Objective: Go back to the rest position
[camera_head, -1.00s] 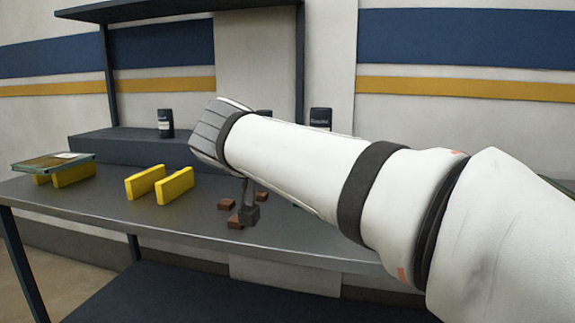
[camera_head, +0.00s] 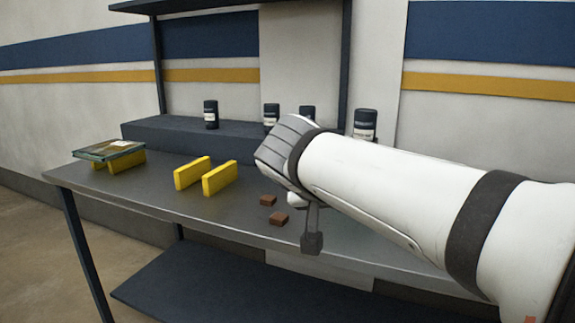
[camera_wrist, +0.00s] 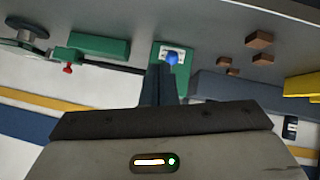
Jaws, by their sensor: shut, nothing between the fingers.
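My gripper (camera_head: 312,243) hangs down from my white arm in the head view, in front of the table's front edge. It is shut with nothing in it and touches nothing that I can see. In the wrist view my dark gripper fingers (camera_wrist: 160,88) point toward a green block with a white plate and a blue ball (camera_wrist: 172,57). The arm hides the right part of the table in the head view.
The grey table (camera_head: 150,192) holds two yellow blocks (camera_head: 219,178), brown blocks (camera_head: 278,218) and a glass plate (camera_head: 108,150) on yellow supports. Dark bottles (camera_head: 211,115) stand behind. The wrist view shows a green bar (camera_wrist: 100,47) and a red-knobbed fitting (camera_wrist: 68,67).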

